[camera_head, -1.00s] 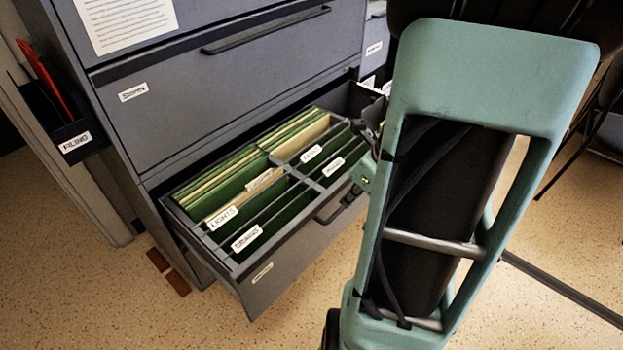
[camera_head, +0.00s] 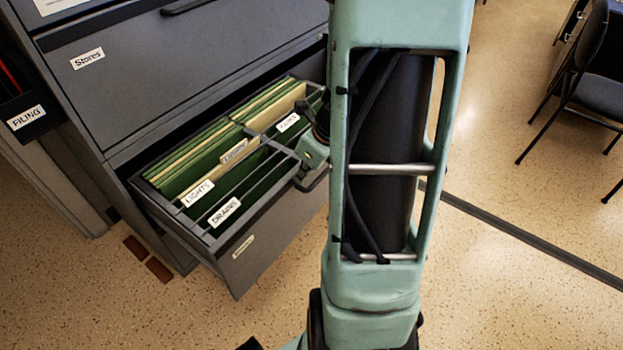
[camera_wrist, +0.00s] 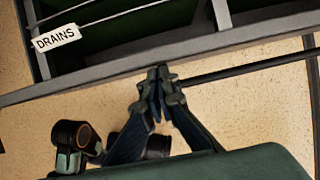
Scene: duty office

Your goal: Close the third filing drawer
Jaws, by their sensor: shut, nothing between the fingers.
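The open filing drawer (camera_head: 262,240) juts out low from the grey cabinet (camera_head: 140,85), showing green and cream folders with tabs such as LIGHTS and DRAINS. Its front rim (camera_wrist: 120,72) crosses the wrist view, with a dark bar handle (camera_wrist: 245,67) on the front face. My gripper (camera_wrist: 160,75) is shut and empty. Its fingertips are at the drawer's front rim, by the left end of the handle; I cannot tell whether they touch.
A FILING holder (camera_head: 25,110) hangs on the cabinet's left side. A dark chair (camera_head: 590,90) stands at the right. A dark strip (camera_head: 530,240) crosses otherwise open floor.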

